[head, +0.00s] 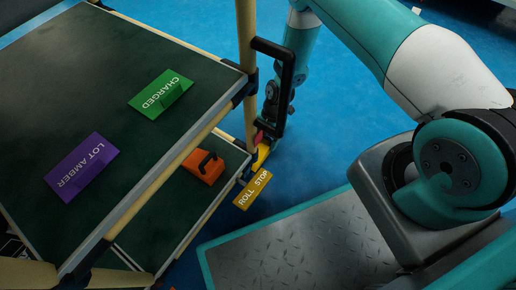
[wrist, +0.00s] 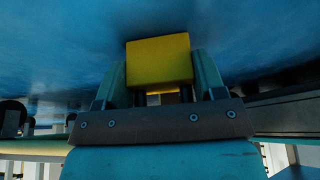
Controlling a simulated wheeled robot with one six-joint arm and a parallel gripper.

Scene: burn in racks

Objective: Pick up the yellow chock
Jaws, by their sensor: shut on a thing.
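The yellow chock (wrist: 158,60) is a plain block between the two fingers of my gripper (wrist: 162,88) in the wrist view. The gripper is shut on it. In the head view a small yellow part of the chock (head: 262,154) shows at the lower end of my arm, beside the rack's corner post. My gripper (head: 264,141) there is mostly hidden behind the post and black handle. I cannot tell whether the chock touches the floor.
The rack's top shelf (head: 60,100) carries a green CHARGED sign (head: 160,94) and a purple LOT AMBER sign (head: 82,167). An orange block with a black handle (head: 204,166) sits on the lower shelf. A yellow ROLL STOP sign (head: 252,190) is by the rack corner. Blue floor (head: 345,130) lies clear beyond.

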